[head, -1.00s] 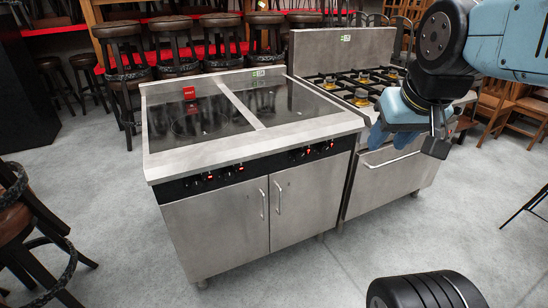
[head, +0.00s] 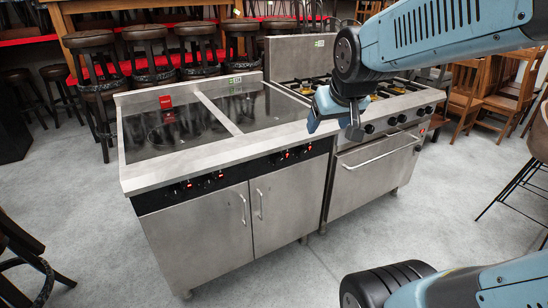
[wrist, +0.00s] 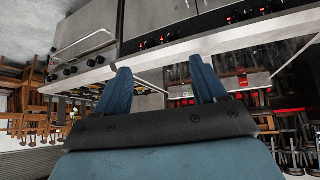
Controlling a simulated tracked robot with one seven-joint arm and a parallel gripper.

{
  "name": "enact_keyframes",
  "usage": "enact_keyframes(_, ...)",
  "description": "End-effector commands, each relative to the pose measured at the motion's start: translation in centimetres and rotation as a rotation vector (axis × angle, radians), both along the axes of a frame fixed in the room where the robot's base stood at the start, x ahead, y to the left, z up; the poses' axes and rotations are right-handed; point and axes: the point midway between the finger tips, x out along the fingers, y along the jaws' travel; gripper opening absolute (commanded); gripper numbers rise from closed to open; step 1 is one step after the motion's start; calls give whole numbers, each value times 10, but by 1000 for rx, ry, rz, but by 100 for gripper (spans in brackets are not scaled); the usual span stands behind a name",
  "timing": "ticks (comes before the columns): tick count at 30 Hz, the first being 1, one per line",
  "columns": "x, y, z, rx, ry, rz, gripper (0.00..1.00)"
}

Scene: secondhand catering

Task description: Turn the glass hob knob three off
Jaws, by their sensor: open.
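The glass hob (head: 255,108) is a steel cabinet with a black glass top. Its black front strip carries a left pair of knobs (head: 202,181) and a right pair of knobs (head: 296,152), with red lights by them. Both the right pair (wrist: 158,40) and the left pair (wrist: 248,13) show in the wrist view, which is upside down. I cannot read the knobs' settings or numbers. My gripper (head: 328,112) is open and empty, in front of the range beside the hob's right end. Its two blue fingers (wrist: 159,66) are spread, apart from the knobs.
A gas range (head: 375,155) with brass burners, front knobs and an oven handle adjoins the hob on the right. Bar stools (head: 145,50) stand behind, and wooden chairs (head: 492,88) at the right. The grey floor (head: 290,275) in front is clear.

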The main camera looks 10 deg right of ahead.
Motion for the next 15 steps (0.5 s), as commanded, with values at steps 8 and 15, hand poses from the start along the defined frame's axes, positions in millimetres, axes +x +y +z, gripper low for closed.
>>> enact_keyframes(8,92,-15,-31,-58,-126,42,70)
enact_keyframes(15,159,-22,-66,-97,-240,94,70)
